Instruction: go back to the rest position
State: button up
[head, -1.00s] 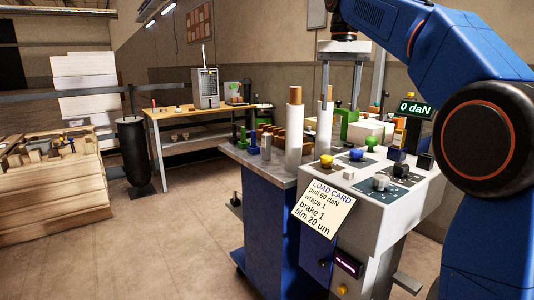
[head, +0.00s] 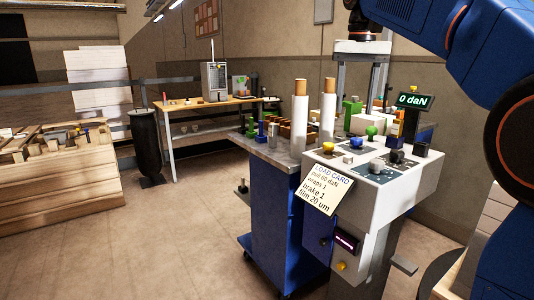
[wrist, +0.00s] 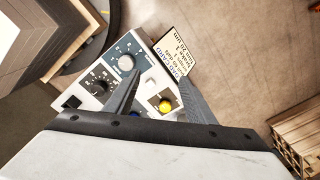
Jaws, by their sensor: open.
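My gripper (head: 361,88) hangs at the upper right of the head view, below the blue arm, with its white body on top and two grey fingers pointing down. The fingers are apart with nothing between them. In the wrist view my gripper (wrist: 160,78) is open and empty above the control console (wrist: 137,88), which lies beyond the fingertips. No contact with the console shows. The console (head: 345,178) also shows in the head view, with several knobs and a display reading 0 daN.
A load card (head: 323,189) hangs on the console's front. Two white rolls (head: 300,125) stand on the blue cabinet (head: 277,210) beside it. A wooden pallet stack (head: 65,185) is at the left, a workbench (head: 195,104) at the back. The floor (head: 190,245) between is clear.

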jog(key=s+d+f+n+t, duration=0.1)
jog(key=s+d+f+t, duration=0.1)
jog(key=s+f, duration=1.3)
jog(key=s+d+f+n+t, duration=0.1)
jog(key=s+d+f, duration=0.3)
jog(key=s+f, duration=1.1)
notch_tip(320, 180, down, 7)
jog(key=shift+s+d+r+t, duration=0.15)
jog(key=shift+d+t, duration=0.15)
jog(key=shift+t, duration=0.4)
